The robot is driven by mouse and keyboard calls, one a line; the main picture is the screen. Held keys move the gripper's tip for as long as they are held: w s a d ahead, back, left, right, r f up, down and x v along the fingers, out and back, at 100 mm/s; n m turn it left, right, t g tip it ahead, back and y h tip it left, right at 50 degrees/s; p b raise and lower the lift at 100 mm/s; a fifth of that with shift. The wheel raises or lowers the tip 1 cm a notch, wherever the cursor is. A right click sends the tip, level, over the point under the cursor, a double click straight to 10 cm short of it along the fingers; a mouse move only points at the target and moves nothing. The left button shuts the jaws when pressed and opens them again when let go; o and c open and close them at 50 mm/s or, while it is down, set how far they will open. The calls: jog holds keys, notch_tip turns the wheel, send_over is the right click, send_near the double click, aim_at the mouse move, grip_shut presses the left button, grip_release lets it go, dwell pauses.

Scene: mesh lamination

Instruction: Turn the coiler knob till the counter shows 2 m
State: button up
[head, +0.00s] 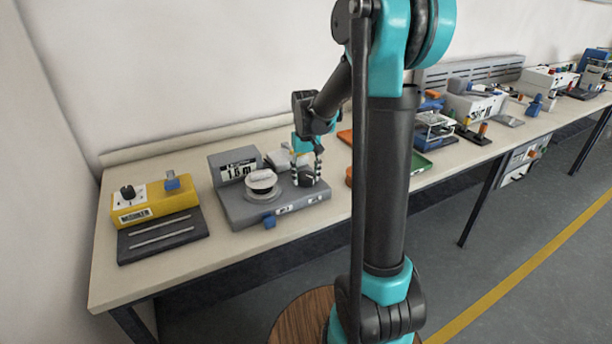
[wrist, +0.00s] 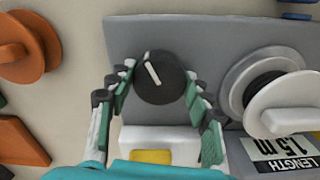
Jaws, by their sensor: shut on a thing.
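The coiler is a grey unit (head: 240,212) on the bench in the head view. Its round black knob (wrist: 157,88) has a white pointer line that tilts up and to the left in the wrist view. My gripper (head: 307,178) is over the coiler's right part, its fingers on both sides of the knob and shut on it. The counter (head: 238,170) stands upright at the coiler's back left. It also shows in the wrist view (wrist: 284,154), labelled LENGTH. It reads one point something m; the last digit is hard to tell. A white spool (head: 262,179) sits beside the knob.
A yellow sealer-like box (head: 155,202) with a dark plate stands left of the coiler. A green tray (head: 418,163) and other devices stand farther right. My arm hides part of the bench.

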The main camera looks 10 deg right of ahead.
aim_at(306, 175)
jog(key=m, duration=0.6)
jog(key=shift+m, duration=0.3)
dwell(0.4)
jog(key=o, duration=0.9)
notch_tip(306, 175, up, 12)
